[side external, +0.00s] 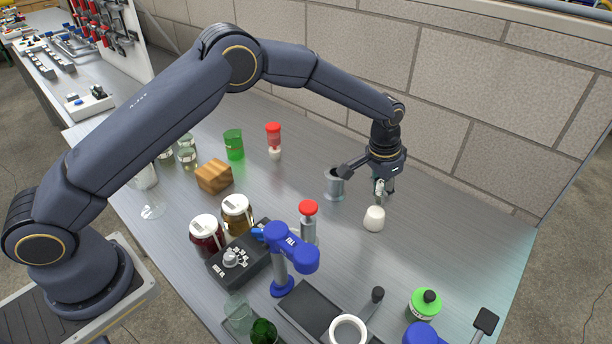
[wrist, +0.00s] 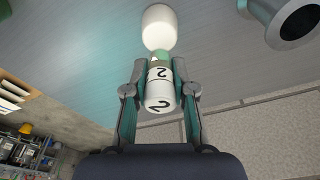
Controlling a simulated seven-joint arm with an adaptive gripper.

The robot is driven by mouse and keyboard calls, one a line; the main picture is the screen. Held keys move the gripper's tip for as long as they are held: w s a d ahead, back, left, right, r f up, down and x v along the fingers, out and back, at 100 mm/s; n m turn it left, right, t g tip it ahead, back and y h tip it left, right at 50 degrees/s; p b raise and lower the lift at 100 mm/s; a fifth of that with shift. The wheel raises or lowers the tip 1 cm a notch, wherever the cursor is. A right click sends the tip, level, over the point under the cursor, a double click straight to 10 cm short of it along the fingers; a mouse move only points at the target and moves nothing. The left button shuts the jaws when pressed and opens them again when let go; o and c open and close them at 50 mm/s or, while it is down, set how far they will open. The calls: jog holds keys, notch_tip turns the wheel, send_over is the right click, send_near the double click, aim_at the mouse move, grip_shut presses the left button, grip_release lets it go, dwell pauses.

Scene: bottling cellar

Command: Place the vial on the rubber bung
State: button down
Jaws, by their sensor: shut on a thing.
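My gripper (side external: 384,193) points down at the right of the bench and is shut on the vial. In the wrist view my gripper (wrist: 160,68) has its two fingers on either side of the vial (wrist: 159,88), which has a white label with black "2" marks and a greenish end. In the side view the vial (side external: 379,187) is small and partly hidden by the fingers. The pale rounded rubber bung (side external: 374,218) stands on the bench just below the vial. It also shows beyond the vial's green end in the wrist view (wrist: 159,28). I cannot tell whether they touch.
A grey metal cup (side external: 334,186) stands left of the bung. A red-topped bottle (side external: 308,224) and a blue device (side external: 291,256) are nearer the front. The bench right of the bung is clear, with the block wall behind.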

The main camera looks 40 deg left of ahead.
jog(key=shift+f, duration=1.6)
jog(key=c, duration=1)
grip_release()
jog(key=shift+f, duration=0.1)
jog(key=shift+o, duration=0.2)
